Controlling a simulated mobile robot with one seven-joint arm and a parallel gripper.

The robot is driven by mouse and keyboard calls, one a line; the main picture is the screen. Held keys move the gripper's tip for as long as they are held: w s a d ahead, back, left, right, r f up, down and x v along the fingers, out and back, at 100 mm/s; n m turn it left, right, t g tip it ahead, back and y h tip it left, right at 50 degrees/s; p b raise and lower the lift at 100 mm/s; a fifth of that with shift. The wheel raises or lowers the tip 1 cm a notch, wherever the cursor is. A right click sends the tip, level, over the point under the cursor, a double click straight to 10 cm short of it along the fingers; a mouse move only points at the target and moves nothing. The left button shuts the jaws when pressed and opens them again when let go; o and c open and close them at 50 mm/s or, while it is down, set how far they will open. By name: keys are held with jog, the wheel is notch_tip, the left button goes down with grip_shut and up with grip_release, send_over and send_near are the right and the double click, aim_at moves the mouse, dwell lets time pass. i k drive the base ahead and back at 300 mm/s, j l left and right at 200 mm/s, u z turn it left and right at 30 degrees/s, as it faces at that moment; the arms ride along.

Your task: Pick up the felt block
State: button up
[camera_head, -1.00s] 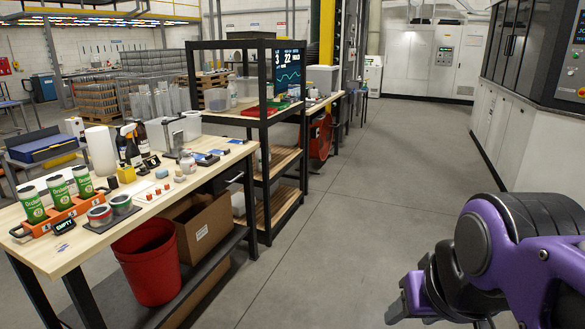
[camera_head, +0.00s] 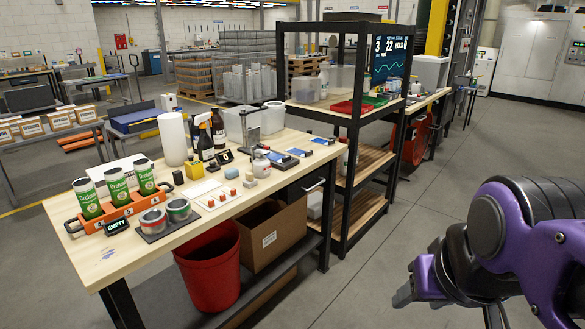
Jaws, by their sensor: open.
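I cannot tell for sure which small item is the felt block. A small pale block (camera_head: 249,181) stands on the wooden workbench (camera_head: 112,262), in front of a white bottle. A yellow block (camera_head: 193,171) with a dark top stands further left, beside spray bottles. Small red-brown cubes (camera_head: 222,197) sit on and near a white sheet. My gripper (camera_head: 404,294) is at the lower right, open and apart from the bench. It is well to the right of these items, over the floor.
Green cans (camera_head: 116,187) stand in an orange holder (camera_head: 120,212) at the bench's left. A red bin (camera_head: 209,266) and a cardboard box (camera_head: 271,236) are below the bench. A black shelf (camera_head: 353,128) adjoins it. The floor at right is clear.

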aim_at(250, 182)
jog(key=i+u, duration=0.2)
jog(key=i, duration=0.35)
jog(key=i+l+u, duration=0.2)
jog(key=i, duration=0.4)
jog(key=j, duration=0.1)
